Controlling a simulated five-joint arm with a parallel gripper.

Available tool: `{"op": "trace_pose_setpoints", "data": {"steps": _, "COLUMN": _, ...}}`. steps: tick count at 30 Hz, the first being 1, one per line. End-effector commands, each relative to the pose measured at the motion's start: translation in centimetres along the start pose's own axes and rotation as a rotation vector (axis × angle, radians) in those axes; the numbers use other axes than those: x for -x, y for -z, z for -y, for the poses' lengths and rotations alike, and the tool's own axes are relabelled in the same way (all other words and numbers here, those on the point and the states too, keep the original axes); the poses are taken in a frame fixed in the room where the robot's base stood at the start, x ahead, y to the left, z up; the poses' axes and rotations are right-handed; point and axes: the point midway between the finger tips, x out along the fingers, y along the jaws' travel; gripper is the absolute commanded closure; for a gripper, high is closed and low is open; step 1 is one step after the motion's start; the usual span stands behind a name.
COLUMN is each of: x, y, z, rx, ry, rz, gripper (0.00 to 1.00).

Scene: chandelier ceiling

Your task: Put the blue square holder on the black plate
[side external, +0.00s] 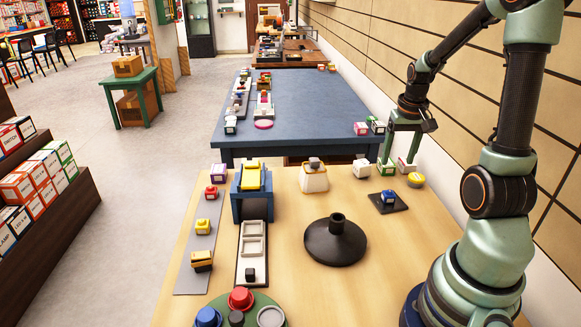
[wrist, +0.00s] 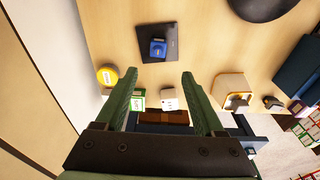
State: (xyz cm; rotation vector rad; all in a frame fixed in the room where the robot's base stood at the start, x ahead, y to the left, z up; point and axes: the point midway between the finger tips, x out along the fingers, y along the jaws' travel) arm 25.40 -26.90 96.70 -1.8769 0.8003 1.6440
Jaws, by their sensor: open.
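A small blue square holder (side external: 389,197) sits on the small black square plate (side external: 377,206), at the right of the wooden table. In the wrist view the blue holder (wrist: 158,48) lies within the outline of the black plate (wrist: 171,30), ahead of my fingertips. My gripper (side external: 398,161) is open, with two green fingers pointing down, above the table's far edge and beyond the plate. In the wrist view, the open gripper (wrist: 158,74) has nothing held between its fingers and is apart from the blue holder.
A yellow round item (side external: 416,180), a white cube (side external: 361,168) and a green-and-white box (wrist: 138,100) stand near my fingers. A black round stand (side external: 335,241) is left of the plate. A larger blue holder (side external: 238,205) stands farther left. Bare wood surrounds the plate.

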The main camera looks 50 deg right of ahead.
Motion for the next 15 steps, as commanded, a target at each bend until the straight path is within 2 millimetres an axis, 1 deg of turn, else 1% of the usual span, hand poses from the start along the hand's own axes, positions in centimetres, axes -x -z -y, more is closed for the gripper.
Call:
{"op": "trace_pose_setpoints", "data": {"steps": 2, "x": 1.1, "y": -0.2, "z": 1.5, "rx": 0.041, "ry": 0.006, "rz": -0.02, "gripper": 0.29}}
{"op": "trace_pose_setpoints", "data": {"steps": 4, "x": 2.4, "y": -0.6, "z": 3.8, "rx": 0.102, "ry": 0.016, "rz": -0.05, "gripper": 0.29}}
{"op": "trace_pose_setpoints", "data": {"steps": 8, "x": 5.8, "y": -2.7, "z": 9.3, "rx": 0.264, "ry": 0.052, "rz": -0.124, "gripper": 0.29}}
{"op": "trace_pose_setpoints", "data": {"steps": 9, "x": 6.8, "y": -3.7, "z": 11.0, "rx": 0.317, "ry": 0.066, "rz": -0.148, "gripper": 0.29}}
{"op": "trace_pose_setpoints", "data": {"steps": 11, "x": 8.2, "y": -5.3, "z": 13.3, "rx": 0.394, "ry": 0.09, "rz": -0.181, "gripper": 0.29}}
{"op": "trace_pose_setpoints", "data": {"steps": 12, "x": 9.1, "y": -6.5, "z": 14.6, "rx": 0.446, "ry": 0.107, "rz": -0.204, "gripper": 0.29}}
{"op": "trace_pose_setpoints", "data": {"steps": 14, "x": 10.3, "y": -8.3, "z": 16.4, "rx": 0.519, "ry": 0.135, "rz": -0.237, "gripper": 0.29}}
{"op": "trace_pose_setpoints", "data": {"steps": 15, "x": 11.0, "y": -9.6, "z": 17.4, "rx": 0.564, "ry": 0.153, "rz": -0.255, "gripper": 0.29}}
